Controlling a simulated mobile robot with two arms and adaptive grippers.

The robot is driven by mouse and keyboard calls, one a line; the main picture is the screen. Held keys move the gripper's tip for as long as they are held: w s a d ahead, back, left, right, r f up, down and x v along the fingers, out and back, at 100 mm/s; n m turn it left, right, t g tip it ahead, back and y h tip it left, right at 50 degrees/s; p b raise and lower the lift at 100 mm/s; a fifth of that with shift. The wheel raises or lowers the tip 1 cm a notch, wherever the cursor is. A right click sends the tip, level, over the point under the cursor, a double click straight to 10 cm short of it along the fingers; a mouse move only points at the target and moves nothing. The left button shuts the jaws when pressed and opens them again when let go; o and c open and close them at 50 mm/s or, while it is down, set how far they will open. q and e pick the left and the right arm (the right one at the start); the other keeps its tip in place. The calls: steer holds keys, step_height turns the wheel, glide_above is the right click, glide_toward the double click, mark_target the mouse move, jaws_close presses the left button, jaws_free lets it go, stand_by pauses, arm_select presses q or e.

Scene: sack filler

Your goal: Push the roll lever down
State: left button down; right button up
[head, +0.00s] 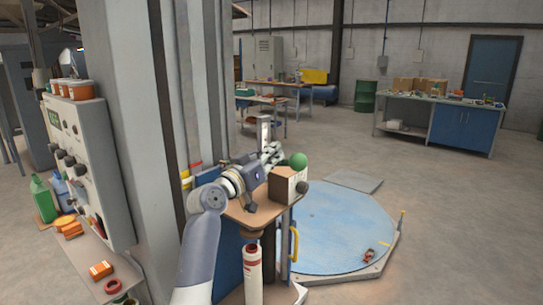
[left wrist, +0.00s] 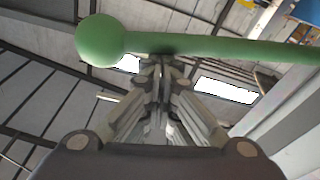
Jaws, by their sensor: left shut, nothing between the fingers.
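The roll lever is a green rod with a round green ball knob (head: 299,160). In the head view only the knob shows clearly, just right of my left gripper (head: 272,152). In the left wrist view the lever (left wrist: 220,46) runs across the top, with its knob at the left. The fingers of my left gripper (left wrist: 161,62) are shut and empty. Their tips are close to the rod, beside the knob; I cannot tell whether they touch it. My right gripper is not in view.
A brown box-like unit (head: 288,186) stands below the knob on a small brown shelf (head: 246,217). A grey column (head: 120,130) and a control panel (head: 75,150) stand at the left. A blue round platform (head: 340,235) lies on the floor at right.

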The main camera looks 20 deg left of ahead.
arm_select(q)
step_height(320, 180, down, 14)
steer(key=d+m+h+b, duration=0.1)
steer(key=m+b, duration=0.7)
steer(key=b, duration=0.7)
steer(key=shift+s+d+g+h, duration=0.2)
steer(key=shift+g+h, duration=0.1)
steer(key=shift+g, duration=0.1)
